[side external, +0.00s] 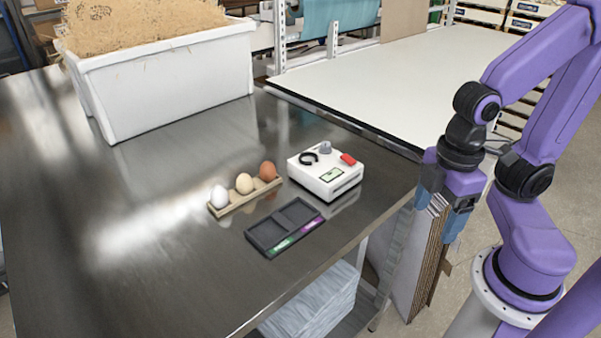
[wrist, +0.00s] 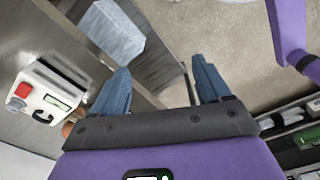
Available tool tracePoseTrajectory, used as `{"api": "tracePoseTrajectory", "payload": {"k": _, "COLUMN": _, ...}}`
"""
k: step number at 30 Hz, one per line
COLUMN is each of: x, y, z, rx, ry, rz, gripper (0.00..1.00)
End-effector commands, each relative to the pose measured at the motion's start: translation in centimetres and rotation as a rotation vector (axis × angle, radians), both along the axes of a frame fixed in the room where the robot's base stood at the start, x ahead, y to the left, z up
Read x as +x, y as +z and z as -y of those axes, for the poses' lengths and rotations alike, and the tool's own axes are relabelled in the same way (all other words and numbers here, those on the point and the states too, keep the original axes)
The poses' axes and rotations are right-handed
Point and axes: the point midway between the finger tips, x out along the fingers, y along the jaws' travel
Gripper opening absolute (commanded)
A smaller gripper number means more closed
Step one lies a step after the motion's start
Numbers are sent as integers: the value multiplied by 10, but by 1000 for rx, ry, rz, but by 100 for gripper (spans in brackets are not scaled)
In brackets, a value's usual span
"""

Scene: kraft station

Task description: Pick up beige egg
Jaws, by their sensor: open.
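The beige egg (side external: 244,183) sits in the middle of a small wooden holder (side external: 225,210) on the metal table, in the side external view. A white egg (side external: 219,195) is on its left and a brown egg (side external: 267,170) on its right, in the same holder. My gripper (side external: 450,213) is off the table's right edge, well to the right of the eggs. In the wrist view its two blue fingers (wrist: 160,85) are spread apart with nothing between them. The beige egg cannot be made out in the wrist view.
A white device (side external: 325,184) with a red button stands right of the holder; it also shows in the wrist view (wrist: 45,93). A dark two-compartment tray (side external: 262,238) lies in front. A large white bin (side external: 170,85) of straw stands behind. The table's left and front are clear.

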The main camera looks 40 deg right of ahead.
Motion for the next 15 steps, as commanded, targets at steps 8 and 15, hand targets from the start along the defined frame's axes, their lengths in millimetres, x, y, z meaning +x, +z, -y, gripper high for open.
{"api": "tracePoseTrajectory", "payload": {"k": 8, "x": 4, "y": 2, "z": -3, "rx": 0, "ry": -23, "rz": -1, "gripper": 76}}
{"api": "tracePoseTrajectory", "payload": {"k": 15, "x": 53, "y": 23, "z": -42, "rx": 0, "ry": -324, "rz": -8, "gripper": 76}}
